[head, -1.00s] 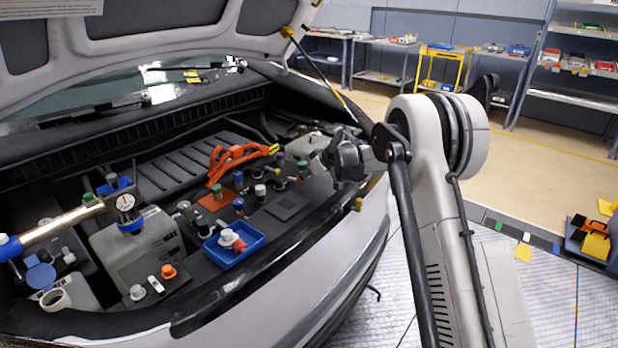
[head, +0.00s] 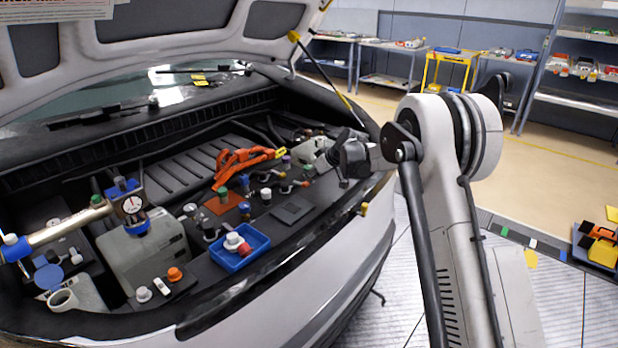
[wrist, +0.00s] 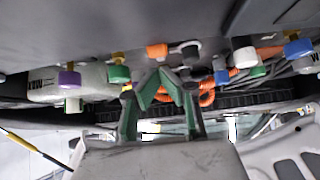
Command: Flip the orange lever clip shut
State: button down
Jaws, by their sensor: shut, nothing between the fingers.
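In the wrist view a small orange piece (wrist: 157,50), which looks like the lever clip, stands between a green cap (wrist: 118,73) and a blue cap (wrist: 222,77). Whether it is up or folded down I cannot tell. In the head view it is too small to make out surely. My gripper (wrist: 158,78) is shut and empty, its green fingertips close to the orange piece in the picture; contact cannot be told. In the head view my gripper (head: 343,183) hangs at the right end of the engine bay, right of the row of capped fittings.
A purple cap (wrist: 68,77) and a white cap (wrist: 245,57) stand nearby. An orange cable (head: 240,160) lies behind the fittings. A blue tray (head: 240,258) with parts sits at the front. The raised hood (head: 190,20) and its prop rod (head: 325,75) are above and behind.

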notch_tip(320, 180, up, 3)
jog(key=shift+r+p, duration=0.1)
jog(key=shift+p, duration=0.35)
jog(key=v, duration=0.9)
jog(key=s+d+r+m+h, duration=0.2)
jog(key=s+r, duration=0.4)
jog(key=s, duration=0.7)
jog(key=s+d+r+m+h, duration=0.1)
jog(key=s+d+r+m, duration=0.1)
jog(key=s+r, duration=0.8)
jog(key=s+d+f+m+h, duration=0.1)
jog(key=s+f, duration=0.2)
jog(key=s, duration=0.7)
jog(key=s+d+f+m+h, duration=0.1)
jog(key=s+d+f+m, duration=0.1)
jog(key=s, duration=0.8)
jog(key=s+d+f+m+t+h, duration=0.1)
jog(key=s+f, duration=0.4)
jog(key=s, duration=0.5)
jog(key=shift+d+m, duration=0.5)
jog(key=c, duration=2.5)
grip_release()
jog(key=shift+s+r, duration=0.1)
jog(key=shift+s, duration=0.05)
